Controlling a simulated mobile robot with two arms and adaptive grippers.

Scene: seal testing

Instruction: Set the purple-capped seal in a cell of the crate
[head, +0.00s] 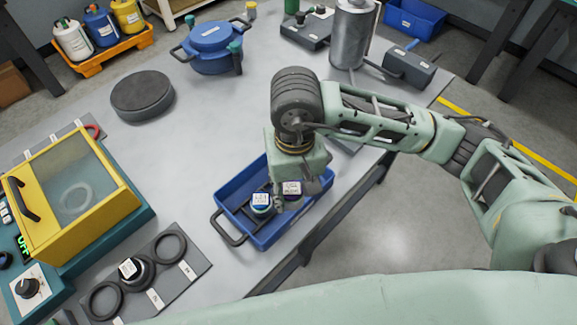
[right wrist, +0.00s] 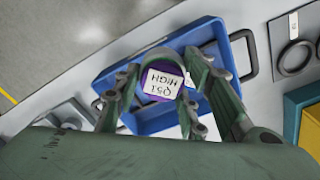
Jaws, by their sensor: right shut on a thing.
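The purple-capped seal (right wrist: 163,83) shows in the right wrist view, with a white label reading "Q51 HIGH". My right gripper (right wrist: 163,92) is shut on it, one finger on each side. In the head view the label of this seal (head: 292,188) shows beside my right gripper (head: 290,197), over the blue crate (head: 288,230). I cannot tell whether the seal touches the crate floor. A blue-capped seal (head: 261,203) sits in the left part of the crate. The gripper hides much of the crate's inside. My left gripper is not in view.
A grey mat (head: 200,254) with black rings and a white-labelled seal (head: 130,268) lies left of the crate. A yellow-framed test box (head: 75,195) stands further left. A black disc (head: 142,95) and blue pot (head: 211,45) stand behind. The table's middle is clear.

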